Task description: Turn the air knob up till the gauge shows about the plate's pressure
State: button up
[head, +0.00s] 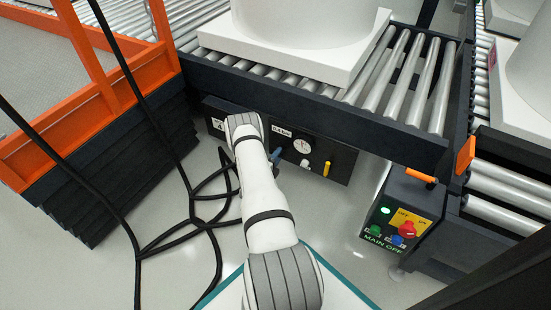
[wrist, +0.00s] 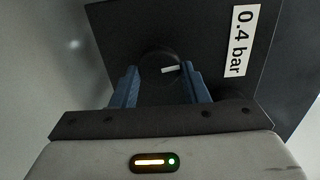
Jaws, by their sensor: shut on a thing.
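The air knob (wrist: 158,66) is a dark round knob with a white mark, seen in the wrist view on a dark panel (head: 345,161). My gripper (wrist: 159,74) is shut on it, one blue finger on each side. In the head view my arm hides the knob, and only a bit of a blue finger (head: 276,154) shows. The pressure plate (wrist: 241,40) reads 0.4 bar; it also shows in the head view (head: 281,131). The round white gauge (head: 303,146) is right of my gripper; its needle is too small to read surely.
A yellow handle (head: 326,168) is right of the gauge. Above the panel runs a roller conveyor (head: 395,85) bearing a white tank (head: 310,30). Black hoses (head: 190,220) hang and lie at left beside an orange-railed lift (head: 100,110). A switch box (head: 403,222) with a red knob is at right.

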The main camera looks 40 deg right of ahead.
jog(key=m, duration=0.7)
jog(key=shift+s+f+p, duration=0.2)
jog(key=shift+p, duration=0.2)
jog(key=m+p, duration=0.1)
jog(key=m, duration=0.5)
jog(key=shift+m, duration=0.4)
jog(key=o, duration=0.7)
jog(key=shift+c, duration=0.2)
jog(key=o, duration=0.3)
jog(key=shift+w, duration=0.2)
jog(key=shift+a, duration=0.1)
jog(key=p+v, duration=0.3)
jog(key=v, duration=0.4)
jog(key=shift+s+a+r, duration=0.1)
jog(key=shift+s+a, duration=0.05)
jog(key=shift+a, duration=0.2)
